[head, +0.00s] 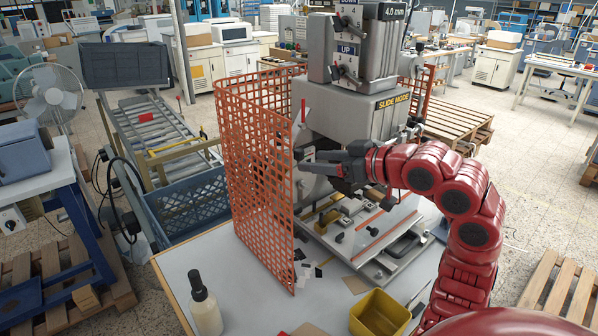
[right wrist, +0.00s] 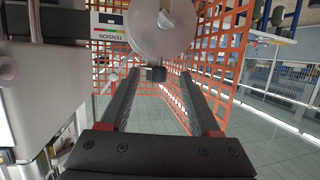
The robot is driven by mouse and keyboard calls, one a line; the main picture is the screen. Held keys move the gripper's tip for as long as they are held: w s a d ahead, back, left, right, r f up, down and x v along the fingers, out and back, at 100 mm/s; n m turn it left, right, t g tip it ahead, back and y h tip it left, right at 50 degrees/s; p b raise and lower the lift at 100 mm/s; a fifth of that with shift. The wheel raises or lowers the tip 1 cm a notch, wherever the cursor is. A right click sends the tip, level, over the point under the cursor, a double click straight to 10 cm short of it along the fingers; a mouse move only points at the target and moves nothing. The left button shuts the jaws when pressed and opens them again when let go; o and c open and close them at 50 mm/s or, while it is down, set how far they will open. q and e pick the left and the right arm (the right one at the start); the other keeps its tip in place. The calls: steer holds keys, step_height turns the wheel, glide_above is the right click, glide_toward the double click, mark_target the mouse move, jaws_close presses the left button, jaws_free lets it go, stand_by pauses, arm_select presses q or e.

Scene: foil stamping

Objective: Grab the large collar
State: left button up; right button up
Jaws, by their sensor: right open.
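My right gripper (head: 303,164) is in front of the grey stamping machine (head: 345,130), its fingers pointing left toward the orange mesh guard. In the right wrist view its two fingers (right wrist: 159,76) are apart with nothing clamped between them. A pale round disc (right wrist: 147,40), which looks like the large collar, is just beyond the fingertips at the top of that view. A small dark block (right wrist: 156,74) at its lower edge shows between the fingertips. I cannot tell if the fingers touch it. The collar is not clear in the head view. My left gripper is not in view.
The orange mesh guard (head: 262,150) stands close left of the gripper. Below are the machine's bed and clamps (head: 365,232). On the table (head: 225,265) are a white bottle (head: 205,308), a yellow bin (head: 379,316) and small scraps. The table's front left is mostly clear.

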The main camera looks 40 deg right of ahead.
mark_target(303, 156)
steer(key=p+x, duration=0.1)
steer(key=x, duration=0.1)
steer(key=r+p+x, duration=0.1)
steer(key=p+x, duration=0.1)
steer(key=shift+w+a+f, duration=0.1)
steer(key=shift+w+a, duration=0.15)
steer(key=shift+w, duration=0.25)
steer(key=shift+w+f, duration=0.2)
steer(key=shift+w, duration=0.1)
steer(key=shift+c, duration=0.2)
jaws_close()
stand_by(0.6)
